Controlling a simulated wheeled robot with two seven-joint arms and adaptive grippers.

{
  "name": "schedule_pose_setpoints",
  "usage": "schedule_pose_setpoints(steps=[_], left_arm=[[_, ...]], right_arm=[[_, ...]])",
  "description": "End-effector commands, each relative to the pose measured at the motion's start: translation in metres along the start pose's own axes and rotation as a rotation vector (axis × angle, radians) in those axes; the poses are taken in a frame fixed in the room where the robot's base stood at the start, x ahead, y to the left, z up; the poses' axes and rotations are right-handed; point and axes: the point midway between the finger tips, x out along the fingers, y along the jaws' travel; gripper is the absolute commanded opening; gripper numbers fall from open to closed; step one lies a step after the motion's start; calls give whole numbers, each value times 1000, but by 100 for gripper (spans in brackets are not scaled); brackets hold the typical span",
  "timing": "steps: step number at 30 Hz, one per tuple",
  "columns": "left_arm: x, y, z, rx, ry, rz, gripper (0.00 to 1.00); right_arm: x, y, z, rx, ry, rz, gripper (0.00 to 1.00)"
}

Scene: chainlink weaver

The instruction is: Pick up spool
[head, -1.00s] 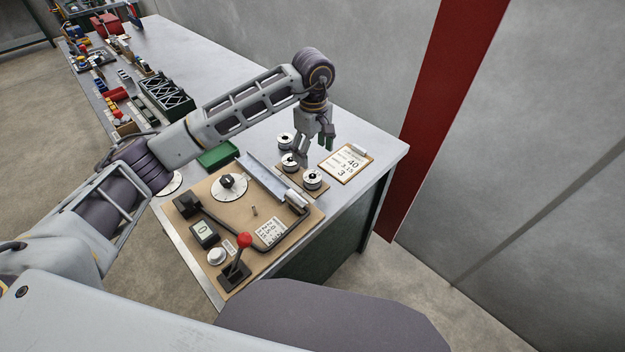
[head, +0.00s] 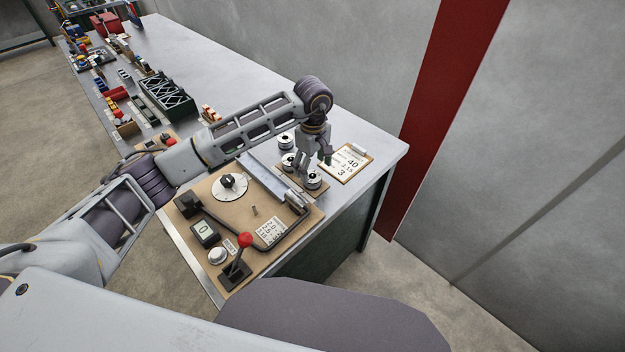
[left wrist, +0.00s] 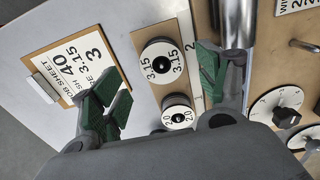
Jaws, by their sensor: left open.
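Three white-topped wire spools stand in a row on a brown board (head: 322,188) on the bench: a back one (head: 285,140), a middle one (head: 288,162) and a front one (head: 313,180). My left gripper (head: 314,164) is open, fingers pointing down, over the spool row. In the left wrist view, a spool marked 3.15 (left wrist: 160,65) lies between the green-padded fingers of my gripper (left wrist: 160,77), with a gap to each side. A spool marked 2.0 (left wrist: 178,113) is nearer my palm. My right gripper is out of view.
A job sheet clipboard (head: 346,164) reading 40 and 3.15 lies just right of the spools. A green slatted crate (head: 167,97) stands farther back.

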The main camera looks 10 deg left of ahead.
Motion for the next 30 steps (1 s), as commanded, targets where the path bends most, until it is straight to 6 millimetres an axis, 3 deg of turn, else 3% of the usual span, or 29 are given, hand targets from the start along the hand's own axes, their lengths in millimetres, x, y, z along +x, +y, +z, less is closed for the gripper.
schedule_pose_setpoints(steps=[10,18,30], left_arm=[[24,-2,1,0,-3,-3,74],[47,-2,0,0,0,-1,74],[50,-2,0,0,0,0,74]], right_arm=[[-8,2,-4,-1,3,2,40],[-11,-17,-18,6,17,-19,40],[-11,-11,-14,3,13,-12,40]])
